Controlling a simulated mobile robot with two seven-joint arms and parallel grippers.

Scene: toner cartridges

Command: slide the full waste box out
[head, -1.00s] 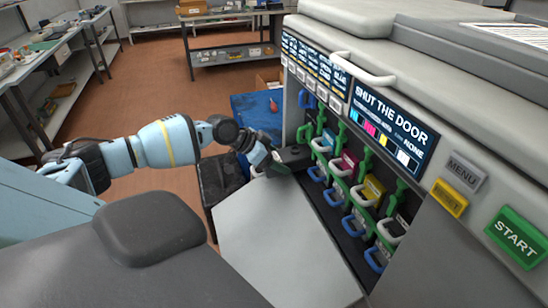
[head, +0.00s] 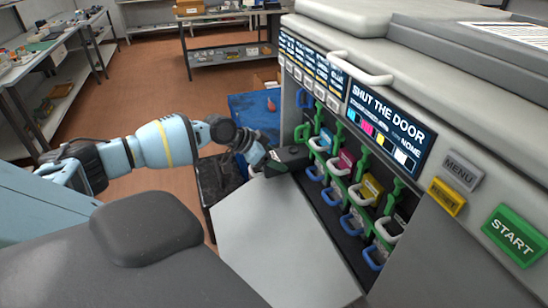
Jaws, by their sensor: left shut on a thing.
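The printer's front is open, and its lowered white door (head: 285,245) slopes down below the bay. A dark grey box (head: 292,154), which looks like the waste box, sticks out of the left end of the bay towards my left gripper (head: 273,163). The gripper is shut at the box's outer end; its fingertips and the exact grip are hard to make out. The box's inner end is hidden in the bay. My right gripper is out of view.
Toner cartridges with white handles, one of them yellow (head: 370,188), fill the bay beside green levers (head: 397,189) and blue loops (head: 373,257). The screen (head: 390,122) reads "SHUT THE DOOR". A blue-topped surface (head: 250,112) stands left of the printer.

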